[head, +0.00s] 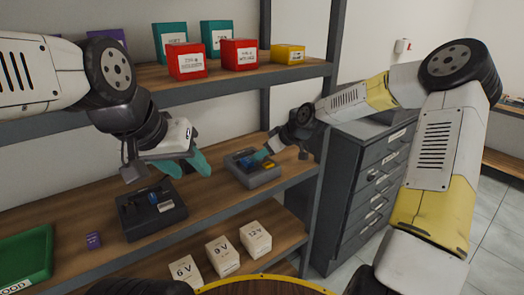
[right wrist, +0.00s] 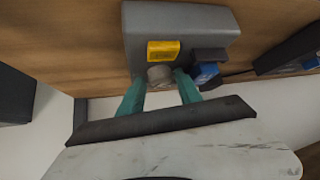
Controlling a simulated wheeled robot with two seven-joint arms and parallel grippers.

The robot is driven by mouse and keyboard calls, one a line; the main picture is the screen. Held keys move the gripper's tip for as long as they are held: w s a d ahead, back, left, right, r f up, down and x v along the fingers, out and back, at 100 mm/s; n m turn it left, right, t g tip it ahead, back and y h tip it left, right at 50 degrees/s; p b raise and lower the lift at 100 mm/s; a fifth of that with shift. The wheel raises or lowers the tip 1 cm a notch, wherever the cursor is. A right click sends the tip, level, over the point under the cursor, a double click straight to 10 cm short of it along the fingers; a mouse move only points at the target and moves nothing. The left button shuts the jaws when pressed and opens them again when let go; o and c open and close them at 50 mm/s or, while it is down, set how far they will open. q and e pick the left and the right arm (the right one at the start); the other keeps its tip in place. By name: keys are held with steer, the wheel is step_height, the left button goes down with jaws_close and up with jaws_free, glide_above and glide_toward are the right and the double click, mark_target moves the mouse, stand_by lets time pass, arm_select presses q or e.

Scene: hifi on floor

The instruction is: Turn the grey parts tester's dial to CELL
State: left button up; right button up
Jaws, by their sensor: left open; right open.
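The grey parts tester (head: 240,176) stands on the middle shelf in the head view. In the right wrist view its grey case (right wrist: 185,20) fills the upper middle, with a yellow label (right wrist: 163,50) and a blue part (right wrist: 207,70). Its round, pale dial (right wrist: 160,74) sits between the teal fingertips of my right gripper (right wrist: 160,90). That gripper is open, with a finger at each side of the dial; I cannot tell whether they touch it. The dial's setting is not readable. My left gripper (head: 188,163) is open and empty above a dark tester (head: 145,222).
Red boxes (head: 187,62), teal boxes and a yellow box (head: 288,54) stand on the upper shelf. A green bin (head: 25,258) and a small purple box (head: 93,240) are at left. White voltage boxes (head: 222,257) stand below. A grey drawer cabinet (head: 365,180) stands at right.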

steer(key=shift+a+f, duration=0.1)
jaws_close()
steer(key=shift+a+m, duration=0.1)
steer(key=shift+m, duration=0.3)
steer(key=shift+s+a+m+t+h, duration=0.15)
steer(key=shift+m+t+h, duration=0.35)
steer(key=shift+m, duration=0.25)
steer(key=shift+s+a+m+t+h, duration=0.1)
steer(key=shift+m+t+h, duration=0.4)
steer(key=shift+m, duration=0.25)
steer(key=shift+m+t+h, duration=0.4)
steer(key=shift+m+h, duration=0.1)
steer(key=shift+m, duration=0.3)
steer(key=shift+m+h, duration=0.3)
steer(key=shift+m, duration=0.1)
jaws_free()
